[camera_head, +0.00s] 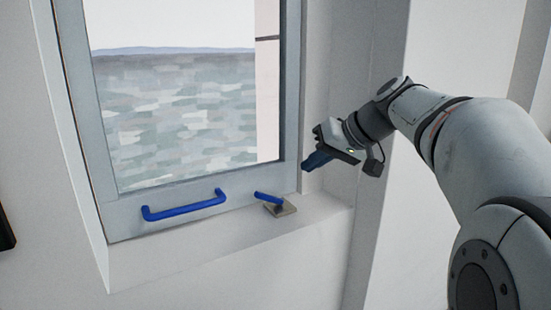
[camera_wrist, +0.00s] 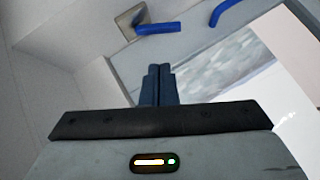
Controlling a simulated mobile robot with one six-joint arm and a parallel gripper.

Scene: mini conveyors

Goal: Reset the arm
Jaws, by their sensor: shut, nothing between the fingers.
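My arm reaches in from the right in the head view. My gripper (camera_head: 308,165) is beside the lower right corner of the window frame, with its blue fingers pointing left and down. In the wrist view my gripper (camera_wrist: 157,68) shows its two fingers together with nothing between them. It is apart from the blue latch lever (camera_head: 268,198), which sits on a small square metal plate (camera_head: 280,209) on the sill. The lever also shows at the top of the wrist view (camera_wrist: 158,28).
A window (camera_head: 130,212) with a grey frame stands in the wall recess. A blue bar handle (camera_head: 184,206) is on its lower rail. The white sill (camera_head: 225,255) runs below. The recess's right side wall (camera_head: 335,110) is close behind my gripper.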

